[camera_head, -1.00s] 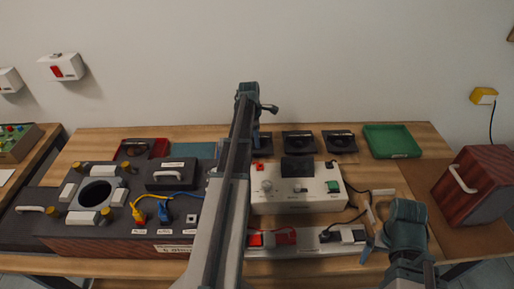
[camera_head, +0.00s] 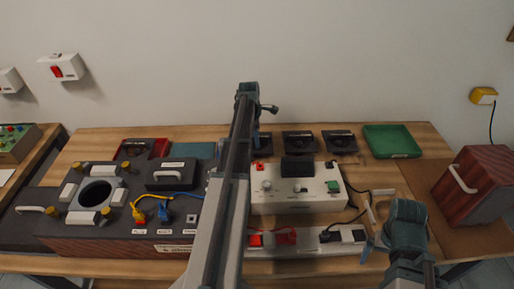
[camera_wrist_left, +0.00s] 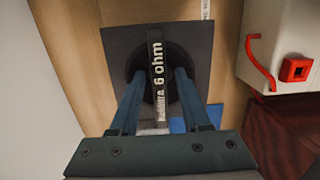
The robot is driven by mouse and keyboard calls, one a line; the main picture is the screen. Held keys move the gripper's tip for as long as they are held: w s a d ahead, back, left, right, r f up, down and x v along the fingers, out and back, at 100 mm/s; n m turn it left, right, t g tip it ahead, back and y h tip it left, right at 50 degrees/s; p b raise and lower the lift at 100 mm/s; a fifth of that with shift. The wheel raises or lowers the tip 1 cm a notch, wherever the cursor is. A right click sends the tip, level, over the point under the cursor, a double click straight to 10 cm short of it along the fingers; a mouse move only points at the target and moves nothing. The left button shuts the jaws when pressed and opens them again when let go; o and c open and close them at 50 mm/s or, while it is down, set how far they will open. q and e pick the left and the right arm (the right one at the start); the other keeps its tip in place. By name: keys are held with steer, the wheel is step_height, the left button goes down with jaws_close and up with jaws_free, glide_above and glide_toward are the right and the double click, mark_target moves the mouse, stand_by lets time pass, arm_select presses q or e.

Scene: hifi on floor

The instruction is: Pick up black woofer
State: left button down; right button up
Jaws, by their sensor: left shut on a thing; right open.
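A black square woofer with a handle bar marked "6 ohm" (camera_wrist_left: 117,44) fills the middle of the left wrist view. My left gripper (camera_wrist_left: 158,84) has one finger on each side of the handle and is shut on it. In the head view this woofer seems to be the one (camera_head: 265,145) partly hidden behind my left arm. Two more dark woofers, a middle one (camera_head: 299,143) and a right one (camera_head: 340,142), stand to its right on the table. My right gripper (camera_head: 372,245) is open and empty near the table's front right.
A white control box (camera_head: 290,205) stands just in front of the woofers. A large speaker cabinet (camera_head: 110,245) with a round hole lies at the left. A green tray (camera_head: 392,140) is at the back right. A red-brown box (camera_head: 475,185) with a handle stands at the far right.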

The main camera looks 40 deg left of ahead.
arm_select(q)
steer(key=shift+r, duration=0.15)
stand_by(0.4)
step_height(320, 180, up, 10)
steer(key=p, duration=1)
steer(key=shift+r+p, duration=0.15)
steer(key=shift+p, duration=0.15)
